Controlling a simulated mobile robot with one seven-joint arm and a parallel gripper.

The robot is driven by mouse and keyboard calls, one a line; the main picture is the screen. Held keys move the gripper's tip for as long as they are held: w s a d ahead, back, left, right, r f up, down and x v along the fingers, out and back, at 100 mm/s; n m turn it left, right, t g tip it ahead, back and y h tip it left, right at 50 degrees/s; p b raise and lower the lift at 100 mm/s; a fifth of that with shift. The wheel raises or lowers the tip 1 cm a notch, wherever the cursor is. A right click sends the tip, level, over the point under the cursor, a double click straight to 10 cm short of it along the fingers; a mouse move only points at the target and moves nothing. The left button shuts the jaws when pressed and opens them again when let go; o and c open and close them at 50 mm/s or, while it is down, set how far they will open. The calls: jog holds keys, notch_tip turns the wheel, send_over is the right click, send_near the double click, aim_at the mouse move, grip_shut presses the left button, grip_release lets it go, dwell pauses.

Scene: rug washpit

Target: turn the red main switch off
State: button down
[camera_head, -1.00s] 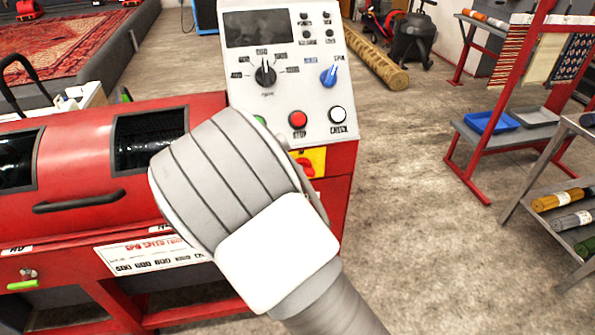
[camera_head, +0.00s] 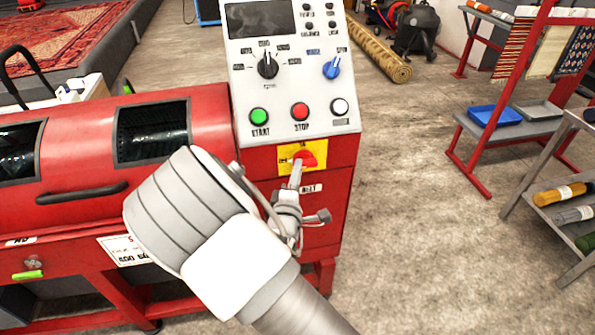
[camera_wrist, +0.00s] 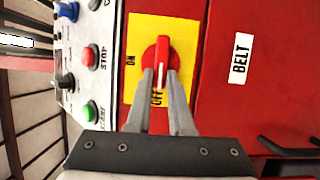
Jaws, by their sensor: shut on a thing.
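The red main switch (camera_head: 306,159) sits on a yellow plate (camera_head: 286,162) on the front of the red machine, below the START and STOP buttons. In the wrist view the switch handle (camera_wrist: 162,50) lies across the panel's upright direction. Its white-marked end is towards the OFF label (camera_wrist: 157,97), while the ON label (camera_wrist: 131,60) is off to the side. My gripper (camera_wrist: 160,73) is shut on the handle's white-marked end, one finger on each side. In the head view my gripper (camera_head: 296,172) reaches the plate from below.
Above are the green START button (camera_head: 259,117), red STOP button (camera_head: 300,111), white button (camera_head: 340,106), black selector (camera_head: 268,65) and blue knob (camera_head: 332,68). A BELT label (camera_wrist: 241,58) is beside the switch. A rack (camera_head: 480,150) stands right; floor between is clear.

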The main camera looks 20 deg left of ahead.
jog(key=c, duration=0.8)
grip_release()
jog(key=shift+s, duration=0.1)
jog(key=s+d+p, duration=0.1)
jog(key=s+d, duration=0.1)
jog(key=s, duration=1.5)
jog(key=shift+d+p, duration=0.35)
jog(key=shift+p, duration=0.05)
